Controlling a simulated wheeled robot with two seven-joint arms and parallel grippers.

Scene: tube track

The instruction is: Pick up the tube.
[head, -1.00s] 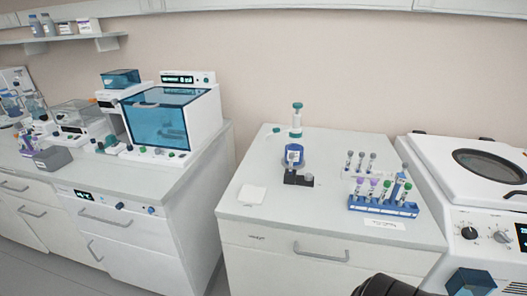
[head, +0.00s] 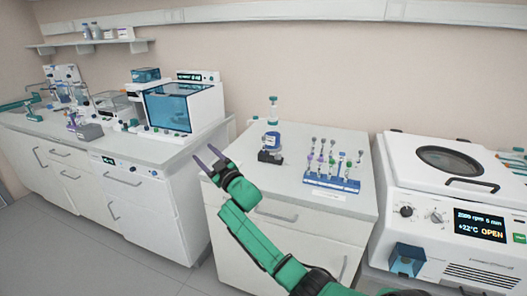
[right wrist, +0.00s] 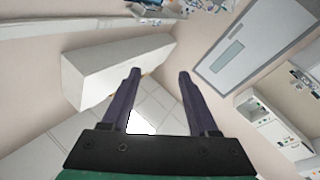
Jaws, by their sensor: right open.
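Several tubes (head: 322,150) with caps of different colours stand upright in a blue rack (head: 331,182) on the right part of the middle counter in the head view. I cannot tell which one is the task's tube. My right gripper (head: 208,158) is in front of the middle counter's left front corner, left of the rack and well apart from it. It is open and empty. In the right wrist view its two dark fingers (right wrist: 157,75) are spread with nothing between them. My left gripper is not in view.
A blue and dark device (head: 271,150) and a green-capped bottle (head: 273,110) stand at the counter's back left. A white centrifuge (head: 440,200) with a screen reading OPEN stands at right. Left, a long counter (head: 150,150) holds several machines. Floor shows between counters.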

